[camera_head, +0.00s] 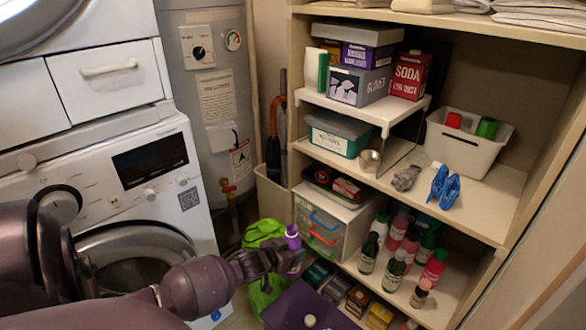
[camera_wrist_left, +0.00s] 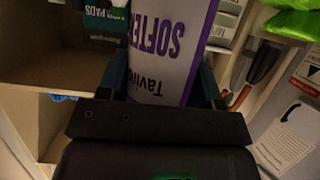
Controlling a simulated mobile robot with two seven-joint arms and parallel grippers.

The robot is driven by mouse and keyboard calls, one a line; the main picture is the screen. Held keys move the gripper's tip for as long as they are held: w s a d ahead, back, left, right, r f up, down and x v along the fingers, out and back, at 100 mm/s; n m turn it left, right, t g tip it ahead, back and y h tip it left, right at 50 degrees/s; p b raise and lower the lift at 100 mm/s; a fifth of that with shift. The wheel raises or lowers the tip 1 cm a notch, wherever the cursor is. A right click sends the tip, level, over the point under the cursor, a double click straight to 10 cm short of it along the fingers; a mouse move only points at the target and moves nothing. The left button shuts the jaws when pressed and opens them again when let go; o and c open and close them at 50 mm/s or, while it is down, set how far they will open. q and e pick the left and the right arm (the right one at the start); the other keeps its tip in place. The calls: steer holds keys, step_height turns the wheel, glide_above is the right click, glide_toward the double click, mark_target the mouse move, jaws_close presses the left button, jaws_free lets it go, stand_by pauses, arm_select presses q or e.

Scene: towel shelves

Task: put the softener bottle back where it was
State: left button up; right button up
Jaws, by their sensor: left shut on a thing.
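The softener bottle shows its purple cap (camera_head: 292,232) in the head view, just above my left gripper (camera_head: 288,260). The gripper and wrist hide most of its body there. In the left wrist view the white and purple bottle (camera_wrist_left: 165,50), with its lettering upside down, sits between the fingers of my left gripper (camera_wrist_left: 163,88), which is shut on it. The gripper is in front of the lower shelf unit (camera_head: 400,276), left of the bottles standing there. My right gripper is not in view.
Several bottles (camera_head: 396,268) crowd the lower shelf, right of a drawer box (camera_head: 325,222). A green bag (camera_head: 262,285) and a purple container (camera_head: 300,305) are low, near the gripper. The washing machine (camera_head: 150,190) stands left. A white bin (camera_head: 468,140) and blue item (camera_head: 446,187) occupy the middle shelf.

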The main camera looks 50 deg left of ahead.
arm_select(q)
step_height(320, 180, down, 18)
steer(key=b, duration=0.7)
steer(key=shift+f, duration=0.15)
steer(key=o, duration=1.1)
steer(key=shift+c, duration=0.2)
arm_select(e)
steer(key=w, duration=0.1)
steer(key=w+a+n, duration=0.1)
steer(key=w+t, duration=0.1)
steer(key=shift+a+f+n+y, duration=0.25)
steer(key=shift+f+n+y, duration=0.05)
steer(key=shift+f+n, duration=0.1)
